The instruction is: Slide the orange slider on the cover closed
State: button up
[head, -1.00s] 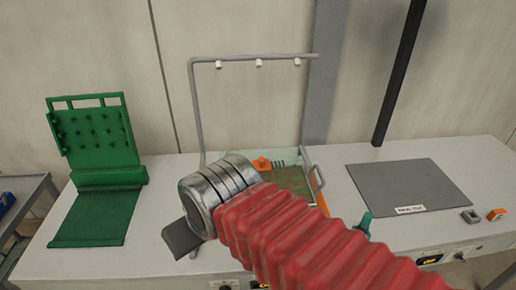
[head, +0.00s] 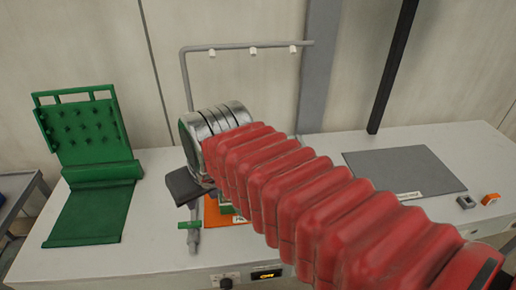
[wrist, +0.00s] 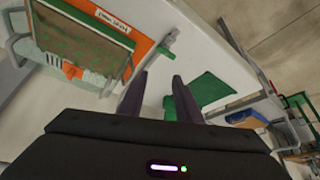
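In the wrist view, the orange slider (wrist: 72,70) sits at the lower edge of the cover (wrist: 82,42), a brownish-green panel with an orange border and a printed label. My gripper (wrist: 159,78) is open and empty, its two dark fingers apart over white bench top. It is to the right of the slider in that view, not touching it. In the head view, my arm hides the slider and most of the cover; only an orange edge (head: 212,212) shows below my wrist.
A valve-like part with a green handle (head: 190,227) stands close by the cover's labelled edge. A bent grey pipe with white nozzles (head: 245,46) rises behind.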

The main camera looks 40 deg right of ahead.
jog(key=w+d+r+m+h, duration=0.1)
jog(key=w+d, duration=0.3)
jog(key=d, duration=0.8)
jog(key=w+d+r+m+g+h, duration=0.1)
jog(key=w+d+m, duration=0.3)
jog(key=d, duration=0.8)
jog(key=shift+w+d+r+g, duration=0.2)
jog(key=shift+d+r+g, duration=0.1)
jog(key=shift+d+r, duration=0.05)
jog(key=x, duration=1.4)
jog(key=shift+a, duration=0.1)
jog(key=shift+c, duration=0.5)
grip_shut()
